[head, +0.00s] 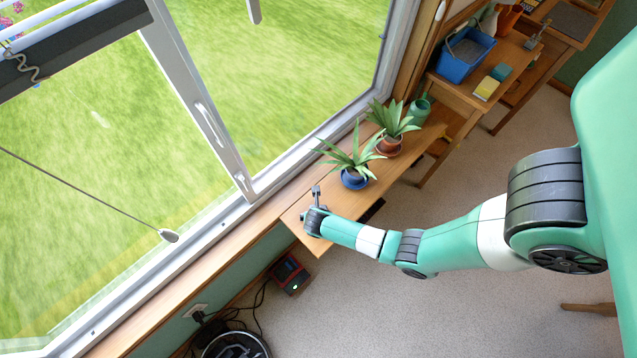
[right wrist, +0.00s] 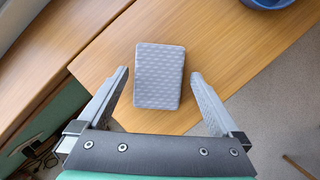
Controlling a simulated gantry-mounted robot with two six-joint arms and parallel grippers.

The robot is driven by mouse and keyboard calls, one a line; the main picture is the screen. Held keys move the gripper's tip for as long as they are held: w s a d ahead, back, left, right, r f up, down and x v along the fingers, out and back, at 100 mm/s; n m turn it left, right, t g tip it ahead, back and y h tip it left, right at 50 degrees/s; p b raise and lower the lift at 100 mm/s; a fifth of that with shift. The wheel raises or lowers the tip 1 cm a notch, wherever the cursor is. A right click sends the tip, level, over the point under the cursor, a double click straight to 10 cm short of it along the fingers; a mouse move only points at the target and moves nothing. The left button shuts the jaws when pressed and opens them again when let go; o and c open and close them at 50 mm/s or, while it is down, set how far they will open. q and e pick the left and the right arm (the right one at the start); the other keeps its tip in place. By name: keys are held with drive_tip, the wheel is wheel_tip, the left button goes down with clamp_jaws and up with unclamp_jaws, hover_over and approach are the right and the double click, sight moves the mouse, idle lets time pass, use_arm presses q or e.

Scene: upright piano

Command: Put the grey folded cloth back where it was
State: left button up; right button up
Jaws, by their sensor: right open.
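The grey folded cloth (right wrist: 158,62) is a rounded rectangular pad with a dimpled surface. It lies flat on the wooden shelf (right wrist: 218,50), near its end. In the right wrist view my right gripper (right wrist: 160,88) is open. Its fingertips are on either side of the cloth's near half, with a gap on both sides. I cannot tell how far above the shelf they are. In the head view my right gripper (head: 316,190) is over the end of the shelf (head: 300,207), and I cannot make out the cloth there. My left gripper is not in view.
A plant in a blue pot (head: 354,180), a plant in a terracotta pot (head: 390,146) and a green watering can (head: 420,109) stand farther along the shelf. The window (head: 215,130) runs along its left side. A blue bin (head: 465,57) stands on a table beyond.

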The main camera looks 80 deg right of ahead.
drive_tip(key=p+v, duration=0.5)
drive_tip(key=v, duration=0.7)
drive_tip(key=shift+p, duration=0.3)
